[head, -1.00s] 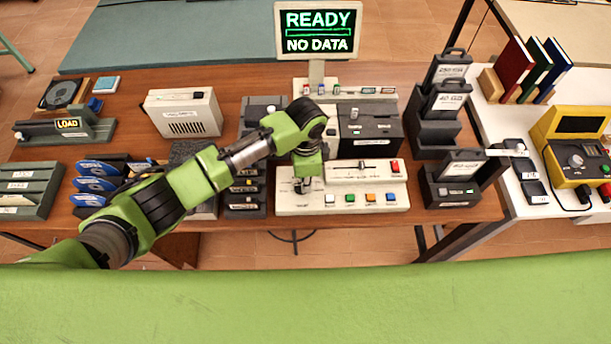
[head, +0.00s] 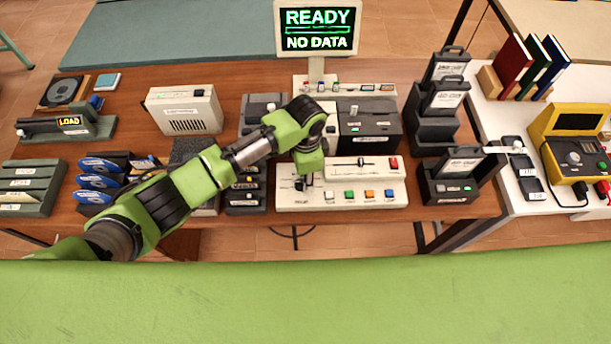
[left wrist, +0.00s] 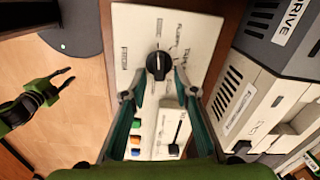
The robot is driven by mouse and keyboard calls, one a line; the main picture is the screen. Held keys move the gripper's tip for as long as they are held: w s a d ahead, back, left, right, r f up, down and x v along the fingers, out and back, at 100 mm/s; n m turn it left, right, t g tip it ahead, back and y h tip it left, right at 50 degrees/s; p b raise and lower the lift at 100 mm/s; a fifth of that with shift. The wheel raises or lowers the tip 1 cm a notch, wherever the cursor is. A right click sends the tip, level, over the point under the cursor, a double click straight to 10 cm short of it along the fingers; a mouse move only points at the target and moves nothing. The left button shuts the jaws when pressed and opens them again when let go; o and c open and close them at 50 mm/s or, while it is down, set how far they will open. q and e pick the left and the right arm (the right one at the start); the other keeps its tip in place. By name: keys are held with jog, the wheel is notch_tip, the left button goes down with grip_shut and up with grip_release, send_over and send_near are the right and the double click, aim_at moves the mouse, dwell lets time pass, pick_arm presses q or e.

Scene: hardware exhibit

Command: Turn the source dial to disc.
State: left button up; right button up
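The source dial is a black round knob (left wrist: 158,66) with a pale pointer mark, on a cream panel (left wrist: 140,25) with small labels around it, too blurred to read surely. In the left wrist view the pointer mark faces the picture's top. My left gripper (left wrist: 160,94) is open, its two fingertips apart on either side and just short of the knob, not visibly touching it. In the head view my left gripper (head: 303,182) points down over the console's left end and hides the dial. My right gripper (left wrist: 70,76) shows at the left wrist view's left edge, fingers apart and empty.
The console (head: 345,204) has coloured buttons and a slider (head: 366,163) right of the dial. A screen (head: 317,29) behind reads READY, NO DATA. A dark drive unit (head: 369,125) stands just behind; disc racks (head: 97,182) stand left, cartridge holders (head: 452,178) right.

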pick_arm(q)
notch_tip(320, 180, up, 12)
dwell(0.6)
dwell(0.5)
